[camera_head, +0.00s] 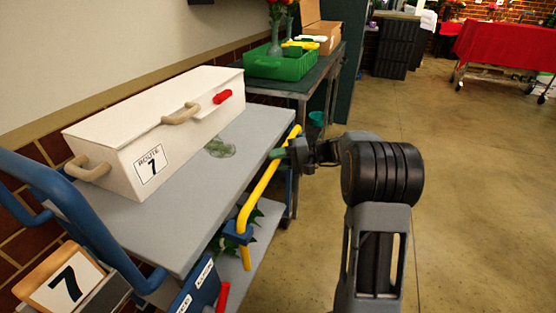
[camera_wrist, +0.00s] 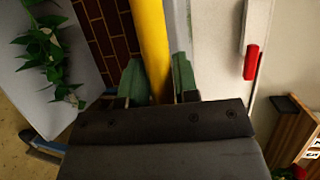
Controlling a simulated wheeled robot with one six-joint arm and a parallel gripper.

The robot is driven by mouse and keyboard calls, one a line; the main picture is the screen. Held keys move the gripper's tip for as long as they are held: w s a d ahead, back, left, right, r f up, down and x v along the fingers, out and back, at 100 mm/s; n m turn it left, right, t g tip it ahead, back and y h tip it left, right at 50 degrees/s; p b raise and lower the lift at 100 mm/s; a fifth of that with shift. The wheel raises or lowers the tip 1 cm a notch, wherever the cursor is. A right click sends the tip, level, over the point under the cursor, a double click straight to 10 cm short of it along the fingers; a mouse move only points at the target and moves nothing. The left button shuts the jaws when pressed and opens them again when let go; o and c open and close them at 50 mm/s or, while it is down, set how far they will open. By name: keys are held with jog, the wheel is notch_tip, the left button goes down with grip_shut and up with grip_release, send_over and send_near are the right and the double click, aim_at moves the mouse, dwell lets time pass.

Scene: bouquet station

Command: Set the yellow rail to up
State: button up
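The yellow rail (camera_head: 262,187) runs along the right side of the grey cart (camera_head: 236,139), close to the deck edge. Its near end meets a blue bracket (camera_head: 238,232), with a short yellow piece below. My gripper (camera_head: 283,153) is at the rail's far part, on its outer side. In the wrist view the rail (camera_wrist: 152,40) passes between the two green fingers of my gripper (camera_wrist: 159,80). Both fingers lie against its sides, so the gripper looks shut on it. Whether the rail is latched is not visible.
A white box (camera_head: 150,130) with beige handles and a red latch (camera_head: 222,97) stands on the cart. Leaves show by the lower shelf. A table (camera_head: 313,75) with a green crate (camera_head: 280,68) stands beyond. The floor to the right is clear.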

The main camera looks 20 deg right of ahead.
grip_shut()
notch_tip(320, 180, up, 14)
jog(key=p, duration=0.9)
jog(key=shift+f, duration=0.15)
jog(key=shift+o, duration=0.8)
grip_release()
jog(key=shift+o, duration=1.3)
jog(key=shift+f, duration=0.1)
jog(key=shift+d, duration=0.1)
jog(key=p+v, duration=0.2)
jog(key=v, duration=1.1)
jog(key=shift+d, duration=0.35)
